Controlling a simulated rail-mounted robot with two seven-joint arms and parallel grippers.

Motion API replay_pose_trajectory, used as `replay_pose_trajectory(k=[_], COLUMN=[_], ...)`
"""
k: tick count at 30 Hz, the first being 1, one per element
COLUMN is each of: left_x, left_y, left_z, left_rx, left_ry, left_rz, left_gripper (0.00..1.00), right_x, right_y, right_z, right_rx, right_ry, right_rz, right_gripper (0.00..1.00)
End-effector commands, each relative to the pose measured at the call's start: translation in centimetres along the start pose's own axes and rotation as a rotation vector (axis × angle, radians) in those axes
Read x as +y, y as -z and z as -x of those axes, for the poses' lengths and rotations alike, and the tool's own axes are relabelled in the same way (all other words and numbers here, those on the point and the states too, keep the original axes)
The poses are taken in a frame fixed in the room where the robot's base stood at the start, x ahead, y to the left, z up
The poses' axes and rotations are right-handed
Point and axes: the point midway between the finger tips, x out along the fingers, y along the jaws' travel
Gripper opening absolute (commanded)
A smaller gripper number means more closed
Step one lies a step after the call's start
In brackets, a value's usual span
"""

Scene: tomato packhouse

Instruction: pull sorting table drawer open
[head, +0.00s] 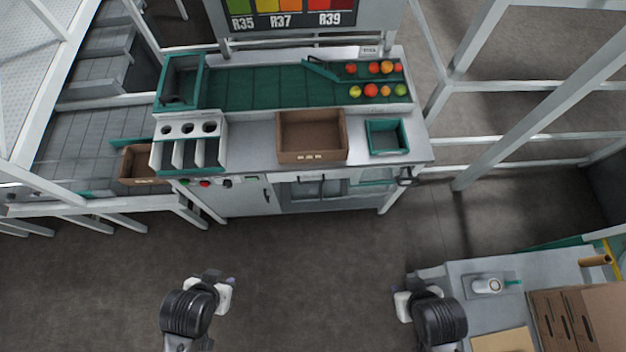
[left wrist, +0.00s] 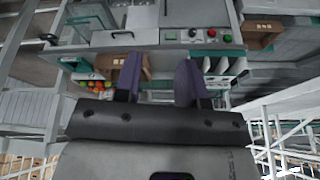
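The sorting table (head: 250,150) stands ahead of me with its front facing me. Under its top, right of the control buttons, is a pale drawer front (head: 318,177); in the left wrist view the drawer front (left wrist: 122,41) shows a dark bar handle (left wrist: 122,34). The drawer looks shut. My left gripper (head: 231,281) is well short of the table, over the floor. Its two purple fingers stand apart and empty in the left wrist view (left wrist: 158,78). My right gripper (head: 399,289) is low at the right, apart from the table; its fingers are too small to read.
A brown crate (head: 312,157), a green tray (head: 405,138) and several tomatoes (head: 371,90) are on the table. A grey bench (head: 455,272) with cardboard boxes (head: 570,318) stands close to my right arm. Floor (head: 310,260) between me and the table is clear.

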Motion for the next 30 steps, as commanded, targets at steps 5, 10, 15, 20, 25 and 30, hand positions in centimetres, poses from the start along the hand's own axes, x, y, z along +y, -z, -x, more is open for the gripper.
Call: replay_pose_trajectory(k=[5,10,15,20,25,30], left_x=[-0.5,-0.5,0.3,1.3,2.3,3.2], left_y=[1.6,3.9,5.8,7.3,8.6,10.3], left_z=[-5.9,-10.1,-14.7,-19.7,-25.8,-32.4], left_rx=[0.088,0.183,0.256,0.294,0.312,0.345], left_ry=[0.019,0.027,0.025,0.028,0.058,0.117], left_rz=[-0.006,-0.028,-0.066,-0.112,-0.167,-0.235], left_gripper=[0.37,0.37,0.37,0.37,0.37,0.37], right_x=[-0.2,-0.4,-0.6,-0.7,-0.9,-1.1], right_y=[-2.1,-3.9,-5.5,-7.0,-8.6,-10.3], right_z=[-6.6,-12.1,-17.3,-22.3,-27.5,-32.8], right_rx=[-0.002,-0.004,-0.002,0.0,0.001,0.001], right_ry=[0.0,0.0,-0.001,-0.001,-0.001,-0.001], right_rz=[0.0,0.0,0.0,0.0,0.0,0.0], right_gripper=[0.43,0.43,0.43,0.43,0.43,0.43])
